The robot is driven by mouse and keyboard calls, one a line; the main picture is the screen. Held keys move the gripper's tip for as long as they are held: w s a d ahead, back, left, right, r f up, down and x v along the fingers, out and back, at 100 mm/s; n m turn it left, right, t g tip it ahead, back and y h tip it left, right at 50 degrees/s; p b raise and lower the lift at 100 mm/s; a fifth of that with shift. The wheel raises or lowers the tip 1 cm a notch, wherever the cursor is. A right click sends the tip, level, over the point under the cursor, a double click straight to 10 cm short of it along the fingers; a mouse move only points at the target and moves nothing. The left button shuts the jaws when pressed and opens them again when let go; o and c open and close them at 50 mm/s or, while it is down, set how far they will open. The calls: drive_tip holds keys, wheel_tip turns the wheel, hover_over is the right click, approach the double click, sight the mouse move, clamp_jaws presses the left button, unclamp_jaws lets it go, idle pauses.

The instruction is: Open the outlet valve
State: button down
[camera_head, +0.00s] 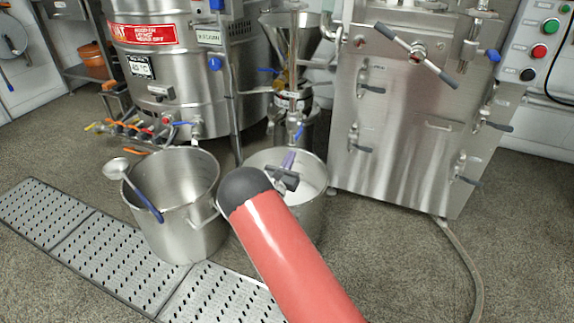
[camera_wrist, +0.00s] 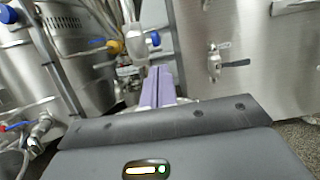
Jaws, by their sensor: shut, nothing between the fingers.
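The colloid mill (camera_head: 291,98) stands at the centre back, with a steel hopper (camera_head: 290,35) on top. A blue lever (camera_head: 299,131) on a small valve shows low on the mill, just above my gripper in the head view. My gripper (camera_head: 289,160) has purple fingers, which are shut with nothing between them. It is over the right-hand steel pot and appears apart from the lever. In the wrist view the shut fingers (camera_wrist: 156,86) point toward a steel pipe (camera_wrist: 134,42) with a blue part (camera_wrist: 155,39) beside it. Whether this is the same valve, I cannot tell.
A steel pot (camera_head: 178,235) with a ladle (camera_head: 140,185) stands on the left. Another pot (camera_head: 313,205) is under my gripper. A large steel tank (camera_head: 185,75) is at left, a steel cabinet (camera_head: 400,140) at right. A hose (camera_head: 465,265) lies on the floor.

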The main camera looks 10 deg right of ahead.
sight(299, 134)
drive_tip(key=x, duration=0.5)
drive_tip(key=shift+r, duration=0.15)
drive_tip(key=shift+r+g+p, duration=0.2)
drive_tip(key=shift+g+p, duration=0.2)
drive_tip(key=shift+p, duration=0.1)
